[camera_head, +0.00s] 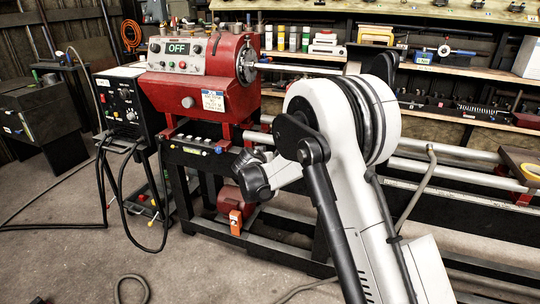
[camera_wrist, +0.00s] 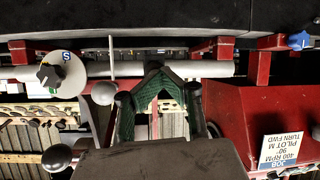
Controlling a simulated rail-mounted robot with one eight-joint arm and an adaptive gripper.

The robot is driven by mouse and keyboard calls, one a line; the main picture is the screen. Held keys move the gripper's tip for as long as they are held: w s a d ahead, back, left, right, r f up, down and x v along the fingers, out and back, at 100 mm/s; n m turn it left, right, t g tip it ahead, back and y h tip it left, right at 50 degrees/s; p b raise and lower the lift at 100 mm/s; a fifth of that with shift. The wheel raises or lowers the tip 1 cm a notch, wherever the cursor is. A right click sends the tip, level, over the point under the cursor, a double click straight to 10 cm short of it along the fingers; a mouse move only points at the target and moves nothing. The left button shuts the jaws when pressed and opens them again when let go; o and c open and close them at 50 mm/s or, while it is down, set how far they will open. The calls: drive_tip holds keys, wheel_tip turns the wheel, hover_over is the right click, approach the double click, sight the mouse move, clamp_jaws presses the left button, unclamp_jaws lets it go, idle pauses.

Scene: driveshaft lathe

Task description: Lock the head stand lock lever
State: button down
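The red headstock (camera_head: 200,85) of the lathe stands at upper left in the head view. In the wrist view, which looks upside down, its red housing (camera_wrist: 240,110) is at right with a white label. A small blue-ended lever (camera_head: 218,150) sits below the headstock by the bed. A blue handle (camera_wrist: 299,40) shows at upper right in the wrist view and looks like the same lever; I cannot be sure it is the lock lever. My gripper (camera_wrist: 157,70) is apart from it, to its left.
A dial with a black knob (camera_wrist: 48,74) and a ball-ended rod (camera_wrist: 104,93) lie left of my gripper. The black control box (camera_head: 122,105) and cables stand left of the lathe. Long rails (camera_head: 450,173) run right. Floor at front left is mostly clear, apart from hoses.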

drive_tip(key=s+a+b, duration=0.1)
drive_tip(key=s+a, duration=0.1)
drive_tip(key=s, duration=0.6)
drive_tip(key=shift+s+a, duration=0.2)
drive_tip(key=shift+a, duration=0.05)
drive_tip(key=shift+r, duration=0.15)
drive_tip(key=s+d+r+g+y+p, duration=0.1)
drive_tip(key=s+d+r+g+p, duration=0.15)
drive_tip(key=s+d+r, duration=1.55)
drive_tip(key=s+d+n+g+y+p, duration=0.1)
drive_tip(key=s, duration=1.3)
drive_tip(key=s+d+f+n+g+y+p, duration=0.1)
drive_tip(key=s+d+y, duration=0.1)
drive_tip(key=s, duration=1.1)
drive_tip(key=shift+s+f+p, duration=0.3)
drive_tip(key=shift+s+p, duration=0.1)
